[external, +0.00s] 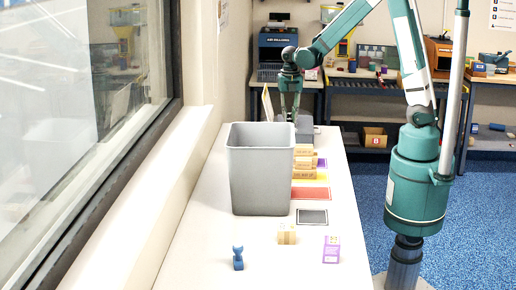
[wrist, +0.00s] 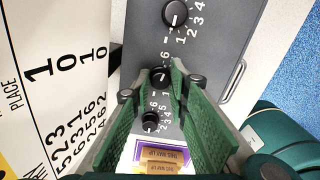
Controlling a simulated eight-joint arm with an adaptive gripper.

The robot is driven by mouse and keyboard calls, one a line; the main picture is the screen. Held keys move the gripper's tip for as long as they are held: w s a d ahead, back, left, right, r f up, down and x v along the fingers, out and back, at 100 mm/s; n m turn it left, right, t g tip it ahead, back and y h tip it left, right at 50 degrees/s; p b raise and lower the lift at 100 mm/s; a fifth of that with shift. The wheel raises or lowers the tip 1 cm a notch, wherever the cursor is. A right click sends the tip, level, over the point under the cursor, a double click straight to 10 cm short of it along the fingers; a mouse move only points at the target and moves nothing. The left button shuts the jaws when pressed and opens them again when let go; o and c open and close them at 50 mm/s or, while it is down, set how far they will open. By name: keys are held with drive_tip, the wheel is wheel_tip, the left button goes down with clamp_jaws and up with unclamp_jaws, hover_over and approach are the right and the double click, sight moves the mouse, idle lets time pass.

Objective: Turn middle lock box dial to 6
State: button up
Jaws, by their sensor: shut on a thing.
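The dark grey lock box (wrist: 205,50) carries three black dials in a row in the wrist view, each beside white numbers. The middle dial (wrist: 158,77) sits between the green fingertips of my gripper (wrist: 153,82), which is shut on it. A small white mark shows on this dial, but I cannot tell which number it points to. One outer dial (wrist: 174,14) is at the top and the other (wrist: 150,122) is lower, between the fingers. In the external view my gripper (external: 290,108) reaches down at the lock box (external: 305,130), partly hidden behind the grey bin.
A grey bin (external: 259,185) stands in front of the lock box on the white table (external: 200,250). Small cartons (external: 305,163) are stacked beside it. A white placard with large numbers (wrist: 45,60) stands left of the box. A blue stamp-like object (external: 238,258) stands near the front.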

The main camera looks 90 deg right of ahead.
drive_tip(key=shift+n, duration=1.1)
drive_tip(key=o, duration=0.9)
drive_tip(key=shift+r, duration=0.1)
drive_tip(key=shift+r, duration=5.9)
